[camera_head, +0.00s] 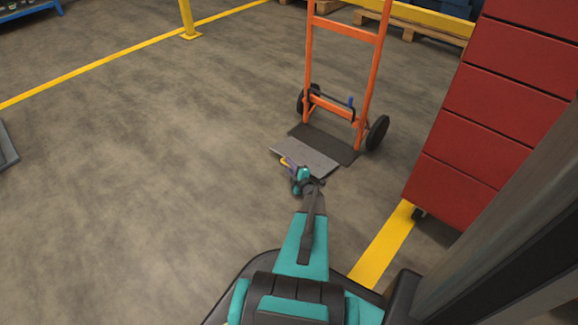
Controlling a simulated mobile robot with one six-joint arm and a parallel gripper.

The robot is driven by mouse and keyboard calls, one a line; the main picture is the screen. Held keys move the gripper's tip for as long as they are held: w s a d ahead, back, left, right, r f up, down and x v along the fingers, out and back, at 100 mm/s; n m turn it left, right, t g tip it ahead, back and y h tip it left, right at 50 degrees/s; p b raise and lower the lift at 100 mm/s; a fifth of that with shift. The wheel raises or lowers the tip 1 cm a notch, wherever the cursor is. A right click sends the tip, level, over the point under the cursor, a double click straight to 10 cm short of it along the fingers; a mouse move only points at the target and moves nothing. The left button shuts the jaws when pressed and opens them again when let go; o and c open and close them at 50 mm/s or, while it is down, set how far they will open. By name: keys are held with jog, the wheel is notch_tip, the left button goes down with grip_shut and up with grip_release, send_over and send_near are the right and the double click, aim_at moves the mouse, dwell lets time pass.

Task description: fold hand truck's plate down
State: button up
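An orange hand truck (371,60) stands upright on the floor at the upper right of centre, on two black wheels. Its plate (306,158) lies at its foot, looking low and about flat, with a lighter grey front part and a darker strip (335,148) behind it. Whether the front part touches the floor is unclear. My gripper (289,165) is at the near left edge of the plate, with a small yellow and purple part beside it. The fingers are too small and partly hidden by my wrist to tell whether they touch or hold the plate.
A red drawer cabinet (490,110) on castors stands close on the right. A yellow post (187,18) and a yellow rail (425,17) with pallets are at the back.

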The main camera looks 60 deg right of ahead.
jog(key=shift+s, duration=0.1)
jog(key=p+v, duration=0.4)
jog(key=v, duration=0.7)
jog(key=shift+s+a+r, duration=0.1)
jog(key=shift+s+a, duration=0.1)
jog(key=shift+s, duration=0.15)
jog(key=shift+v, duration=0.9)
jog(key=shift+p, duration=0.3)
